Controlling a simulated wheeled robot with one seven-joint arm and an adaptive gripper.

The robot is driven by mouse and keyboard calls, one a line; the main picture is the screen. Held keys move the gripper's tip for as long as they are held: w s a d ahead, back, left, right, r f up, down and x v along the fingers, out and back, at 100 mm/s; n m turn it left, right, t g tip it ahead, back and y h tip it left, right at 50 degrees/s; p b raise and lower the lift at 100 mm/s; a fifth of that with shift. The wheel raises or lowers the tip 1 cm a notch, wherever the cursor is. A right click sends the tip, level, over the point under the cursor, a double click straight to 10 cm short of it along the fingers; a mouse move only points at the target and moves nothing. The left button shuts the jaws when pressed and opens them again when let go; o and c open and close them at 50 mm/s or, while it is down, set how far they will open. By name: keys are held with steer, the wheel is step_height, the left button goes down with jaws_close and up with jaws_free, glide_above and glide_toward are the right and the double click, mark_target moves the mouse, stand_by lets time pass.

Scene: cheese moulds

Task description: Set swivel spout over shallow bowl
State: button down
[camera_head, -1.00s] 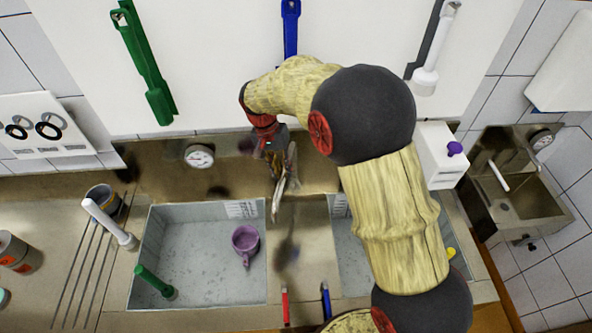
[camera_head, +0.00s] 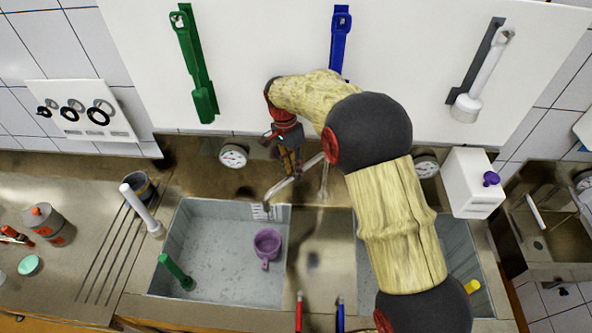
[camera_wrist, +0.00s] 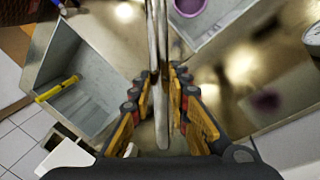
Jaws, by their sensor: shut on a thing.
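The swivel spout (camera_head: 279,187) is a thin silver pipe behind the two sink bowls. In the head view it slants down to the left, its free end at the back right corner of the left bowl (camera_head: 222,297). My gripper (camera_head: 290,168) is shut on the spout. In the wrist view the pipe (camera_wrist: 162,120) runs between both fingers (camera_wrist: 158,88). The right bowl (camera_head: 368,275) is partly hidden by my arm. It shows in the wrist view (camera_wrist: 85,110) at the left. I cannot tell from these frames which bowl is shallower.
A purple mug (camera_head: 267,243) and a green-handled tool (camera_head: 175,270) are in the left bowl. A yellow item (camera_wrist: 58,89) is in the right bowl. Red (camera_head: 299,311) and blue (camera_head: 340,314) handles are at the front divider.

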steer(key=c, duration=1.7)
jaws_free()
steer(key=shift+r, duration=0.1)
step_height(320, 180, up, 10)
steer(key=shift+f, duration=0.1)
